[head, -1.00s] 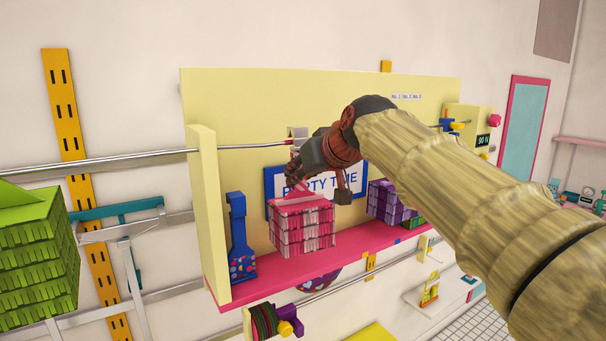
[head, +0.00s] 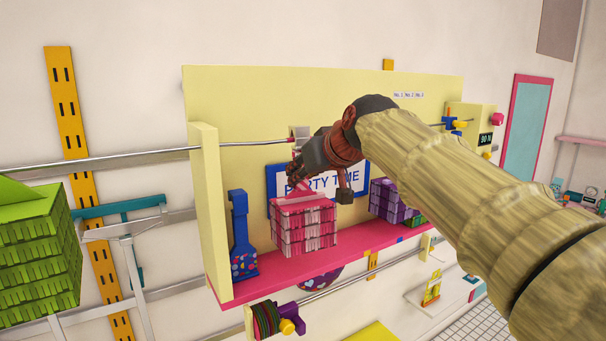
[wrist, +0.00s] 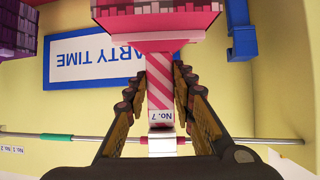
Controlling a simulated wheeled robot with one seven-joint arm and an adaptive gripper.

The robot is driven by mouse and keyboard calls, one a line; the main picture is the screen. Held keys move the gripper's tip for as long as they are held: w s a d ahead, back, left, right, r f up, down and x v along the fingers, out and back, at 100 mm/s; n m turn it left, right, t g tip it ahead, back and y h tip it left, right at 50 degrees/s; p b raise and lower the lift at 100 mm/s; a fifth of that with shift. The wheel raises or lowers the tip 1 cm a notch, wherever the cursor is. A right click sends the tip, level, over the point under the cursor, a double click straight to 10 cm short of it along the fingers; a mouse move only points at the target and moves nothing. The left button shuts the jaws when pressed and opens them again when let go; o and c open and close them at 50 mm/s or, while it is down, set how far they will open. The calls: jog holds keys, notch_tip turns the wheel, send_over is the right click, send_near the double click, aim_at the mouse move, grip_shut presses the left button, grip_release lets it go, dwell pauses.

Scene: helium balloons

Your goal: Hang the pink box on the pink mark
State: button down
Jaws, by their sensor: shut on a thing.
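The pink box (head: 303,226) is a pink and white tiered block below my gripper, just above the pink shelf. Its striped stem (wrist: 160,78), with a "No. 7" tag, runs between the fingers of my gripper (wrist: 160,100) in the wrist view, which is upside down. My gripper (head: 303,172) is shut on this stem. The grey hook (wrist: 162,142) at the stem's end overlaps the metal rail; I cannot tell if it rests on it. A pink band on the rail, seemingly the pink mark (wrist: 187,140), shows right beside the hook. In the head view my gripper partly hides the stem.
A yellow board (head: 260,95) with a "PARTY TIME" sign (head: 281,183) stands behind the rail. A blue bottle-shaped thing (head: 241,240) and a purple box (head: 388,200) flank the pink box. A pink shelf (head: 270,275) lies below. A green box (head: 40,255) hangs far left.

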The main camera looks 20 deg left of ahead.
jog(key=shift+f+b, duration=0.65)
jog(key=shift+f, duration=0.1)
dwell(0.5)
jog(key=c, duration=1.4)
grip_release()
